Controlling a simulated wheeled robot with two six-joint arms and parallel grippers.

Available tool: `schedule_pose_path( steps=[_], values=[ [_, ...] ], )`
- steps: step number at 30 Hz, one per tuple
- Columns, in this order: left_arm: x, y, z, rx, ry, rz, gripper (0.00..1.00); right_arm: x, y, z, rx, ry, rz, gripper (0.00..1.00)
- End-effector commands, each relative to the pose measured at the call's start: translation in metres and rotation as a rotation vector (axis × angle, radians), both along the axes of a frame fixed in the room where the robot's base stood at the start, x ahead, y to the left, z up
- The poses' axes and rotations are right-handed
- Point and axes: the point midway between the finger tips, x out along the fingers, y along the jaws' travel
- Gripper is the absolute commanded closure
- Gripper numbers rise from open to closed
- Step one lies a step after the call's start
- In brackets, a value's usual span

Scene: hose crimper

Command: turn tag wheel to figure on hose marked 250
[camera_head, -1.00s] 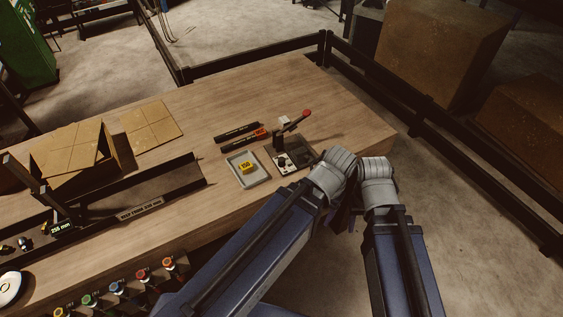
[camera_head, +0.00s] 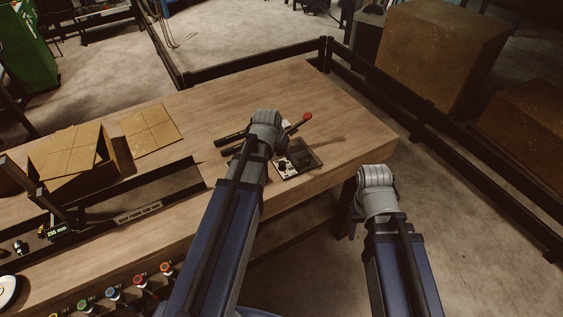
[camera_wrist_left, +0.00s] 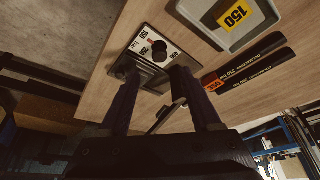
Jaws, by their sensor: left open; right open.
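The tag wheel is a black knob (camera_wrist_left: 160,49) on a white plate with printed figures, 150 among them, set on a dark base (camera_head: 300,157). In the left wrist view, my left gripper (camera_wrist_left: 155,73) is open and empty, its two fingers apart at the near edge of this plate. I cannot tell whether they touch it. In the head view my left wrist covers its fingers. Two black bars (camera_wrist_left: 248,68) with small print lie beside the plate; one has an orange end. My right gripper (camera_head: 358,209) is open, off the table's front edge, mostly hidden by its wrist.
A grey tray (camera_wrist_left: 204,18) holds a yellow tag (camera_wrist_left: 234,14) reading 150. A red-tipped lever (camera_head: 308,117) rises behind the plate. A cardboard box (camera_head: 70,160) stands back left. The table's right end is clear.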

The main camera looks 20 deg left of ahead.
Motion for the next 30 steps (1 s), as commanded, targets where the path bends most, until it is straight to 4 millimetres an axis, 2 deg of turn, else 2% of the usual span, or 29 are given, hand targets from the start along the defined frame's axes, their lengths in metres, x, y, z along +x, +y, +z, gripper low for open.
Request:
schedule_pose_path(
  steps=[8, 18, 23, 30],
  values=[
    [0.008, 0.000, -0.024, 0.000, 0.001, -0.001, 0.36, 0.000, 0.000, -0.024, -0.001, 0.000, 0.004, 0.50],
    [0.025, 0.000, -0.065, 0.000, 0.002, -0.001, 0.36, 0.000, 0.000, -0.064, -0.001, 0.000, 0.003, 0.50],
    [0.029, 0.000, -0.072, 0.000, 0.002, 0.000, 0.36, 0.000, 0.000, -0.072, -0.001, 0.000, 0.003, 0.50],
    [0.029, 0.000, -0.071, 0.000, 0.002, 0.000, 0.36, 0.000, 0.000, -0.071, -0.001, 0.000, 0.003, 0.50]
  ],
)
